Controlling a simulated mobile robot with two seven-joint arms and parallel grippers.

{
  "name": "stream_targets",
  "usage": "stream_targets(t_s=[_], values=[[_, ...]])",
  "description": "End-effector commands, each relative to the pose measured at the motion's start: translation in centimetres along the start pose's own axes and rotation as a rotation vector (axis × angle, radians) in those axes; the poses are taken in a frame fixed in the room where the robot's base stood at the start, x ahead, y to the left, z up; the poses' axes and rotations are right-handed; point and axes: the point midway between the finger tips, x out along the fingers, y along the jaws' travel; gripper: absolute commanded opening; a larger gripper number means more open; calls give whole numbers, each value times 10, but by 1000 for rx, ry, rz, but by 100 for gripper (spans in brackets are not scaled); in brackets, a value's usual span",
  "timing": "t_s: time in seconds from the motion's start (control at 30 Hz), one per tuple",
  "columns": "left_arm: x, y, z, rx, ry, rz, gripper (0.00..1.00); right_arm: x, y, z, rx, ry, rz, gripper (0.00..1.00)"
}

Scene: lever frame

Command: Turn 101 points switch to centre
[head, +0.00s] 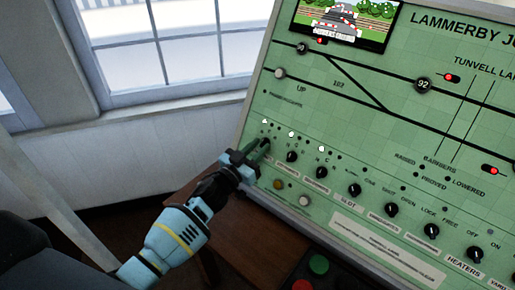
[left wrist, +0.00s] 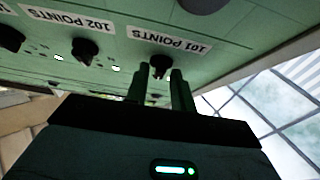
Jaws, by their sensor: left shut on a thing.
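The 101 points switch is a black rotary knob (left wrist: 160,62) on the green panel (head: 345,120), beside its white "101 POINTS" label (left wrist: 170,41) in the left wrist view. My left gripper (head: 262,149) is at the lower left of the panel in the head view. Its two dark fingers (left wrist: 161,76) are on either side of the knob, shut on it. In the head view the gripper mostly hides this knob, so I cannot read which way it points. A small white lamp (head: 264,121) is lit just above. My right gripper is not in view.
The 102 points knob (head: 292,157) is close to the right of my gripper, with more knobs along the same row. A brown wooden desk (head: 240,235) lies below the panel. A window (head: 160,45) is at the back left.

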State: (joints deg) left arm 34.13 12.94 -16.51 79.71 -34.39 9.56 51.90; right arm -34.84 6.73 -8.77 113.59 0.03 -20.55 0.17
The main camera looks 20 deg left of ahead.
Motion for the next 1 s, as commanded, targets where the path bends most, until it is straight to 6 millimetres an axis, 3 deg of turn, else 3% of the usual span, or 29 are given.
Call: stream_targets(t_s=[0.1,0.47,0.8,1.0], values=[[0,0,0,-1,0,-1,33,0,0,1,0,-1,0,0],[-6,0,0,-1,0,-1,33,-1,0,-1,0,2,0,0],[-56,0,1,-1,-2,-1,33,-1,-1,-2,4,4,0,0],[-75,0,0,0,-1,-1,33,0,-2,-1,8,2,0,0]])
